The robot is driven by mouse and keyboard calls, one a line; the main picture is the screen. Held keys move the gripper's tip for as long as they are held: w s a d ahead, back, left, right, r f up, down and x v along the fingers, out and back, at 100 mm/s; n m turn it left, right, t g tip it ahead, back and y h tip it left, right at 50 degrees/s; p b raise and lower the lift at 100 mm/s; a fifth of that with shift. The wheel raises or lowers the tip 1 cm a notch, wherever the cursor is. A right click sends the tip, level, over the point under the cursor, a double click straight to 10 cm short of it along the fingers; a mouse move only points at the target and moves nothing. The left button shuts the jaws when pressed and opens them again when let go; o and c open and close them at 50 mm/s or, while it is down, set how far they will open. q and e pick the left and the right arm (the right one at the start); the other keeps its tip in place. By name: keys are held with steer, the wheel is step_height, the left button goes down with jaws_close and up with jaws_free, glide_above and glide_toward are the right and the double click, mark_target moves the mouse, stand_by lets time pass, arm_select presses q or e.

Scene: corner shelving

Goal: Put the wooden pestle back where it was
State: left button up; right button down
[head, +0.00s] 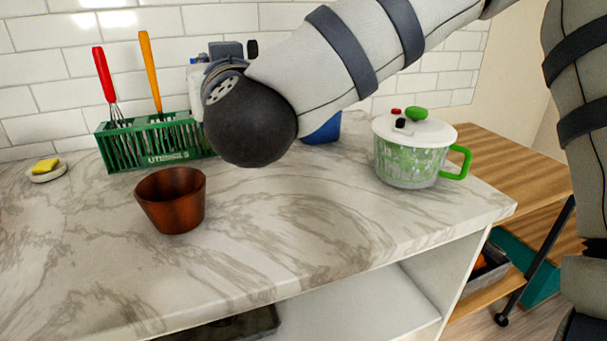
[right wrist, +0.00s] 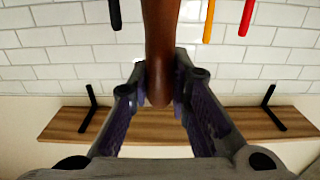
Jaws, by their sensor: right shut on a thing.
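The brown wooden pestle (right wrist: 160,45) hangs from the top edge of the right wrist view, its rounded end between my right gripper's fingers. My right gripper (right wrist: 160,86) is shut on that end. In the head view my right arm reaches in from the upper right, and its dark rounded wrist hides the pestle and most of the gripper. A brown wooden mortar (head: 170,203) stands upright on the marble counter, below and left of my wrist. The green utensil rack (head: 158,143) stands behind it. My left gripper is not in view.
The rack holds a red-handled whisk (head: 104,75) and an orange-handled utensil (head: 150,70). A yellow sponge (head: 46,165) sits on a dish at left. A green-and-white lidded spinner (head: 410,150) stands at right. The counter front is clear. A wooden wall shelf (right wrist: 70,125) shows in the wrist view.

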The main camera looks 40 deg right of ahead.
steer(key=shift+d+f, duration=0.1)
steer(key=shift+d, duration=0.15)
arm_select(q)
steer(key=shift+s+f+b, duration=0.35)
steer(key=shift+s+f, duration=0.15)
arm_select(e)
steer(key=w+d+f, duration=0.4)
steer(key=d+f, duration=0.8)
steer(key=f, duration=0.1)
steer(key=shift+d, duration=0.35)
steer(key=shift+w+r, duration=0.1)
steer(key=c, duration=1.5)
jaws_free()
